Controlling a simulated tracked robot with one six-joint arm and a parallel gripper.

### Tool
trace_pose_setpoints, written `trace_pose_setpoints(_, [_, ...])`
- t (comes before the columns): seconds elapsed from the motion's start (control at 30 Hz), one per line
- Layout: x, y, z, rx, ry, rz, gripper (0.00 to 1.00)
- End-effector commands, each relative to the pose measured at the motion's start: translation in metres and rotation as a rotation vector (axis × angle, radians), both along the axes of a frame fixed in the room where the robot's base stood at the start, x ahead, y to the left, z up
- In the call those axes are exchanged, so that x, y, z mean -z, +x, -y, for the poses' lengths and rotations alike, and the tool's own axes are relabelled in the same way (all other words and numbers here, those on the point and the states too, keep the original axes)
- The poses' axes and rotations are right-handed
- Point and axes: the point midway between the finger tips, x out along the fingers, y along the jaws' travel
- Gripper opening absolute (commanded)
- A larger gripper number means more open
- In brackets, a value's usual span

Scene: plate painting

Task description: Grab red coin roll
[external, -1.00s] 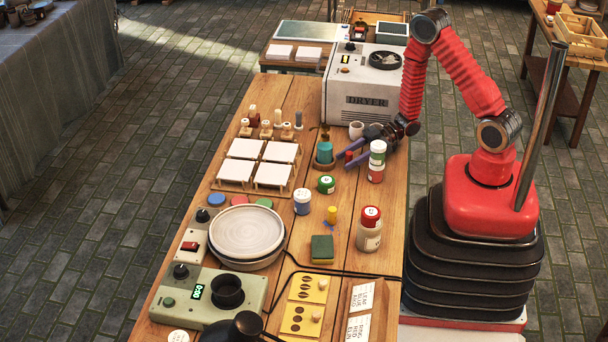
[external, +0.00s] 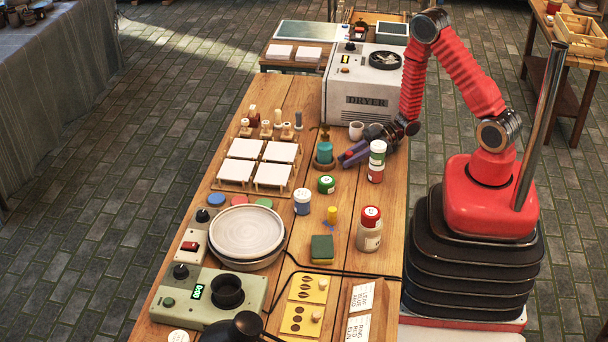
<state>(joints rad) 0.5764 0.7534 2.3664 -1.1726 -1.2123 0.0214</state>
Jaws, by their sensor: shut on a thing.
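My gripper (external: 347,160) is low over the back right of the wooden table, its purple fingers closed together on a small red piece, the red coin roll (external: 349,154). Only a little of the roll shows between the fingers; the rest is hidden. The gripper reaches in from the right, between the teal cylinder on its round stand and the stacked red, white and green jars.
The teal cylinder (external: 325,152) stands close left of the fingertips. The stacked jars (external: 376,161) stand close right. A white cup (external: 356,130) and the dryer (external: 365,90) are behind. A green-lidded jar (external: 326,185) is in front.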

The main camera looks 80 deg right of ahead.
Motion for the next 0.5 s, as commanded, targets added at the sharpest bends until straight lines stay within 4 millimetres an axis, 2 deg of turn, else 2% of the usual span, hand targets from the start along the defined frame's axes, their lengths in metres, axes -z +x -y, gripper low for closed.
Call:
trace_pose_setpoints(0.27, [-0.005,0.0,0.0,0.001,-0.001,0.002,0.0])
trace_pose_setpoints(0.5, [-0.025,0.0,0.0,-0.001,-0.001,0.003,0.0])
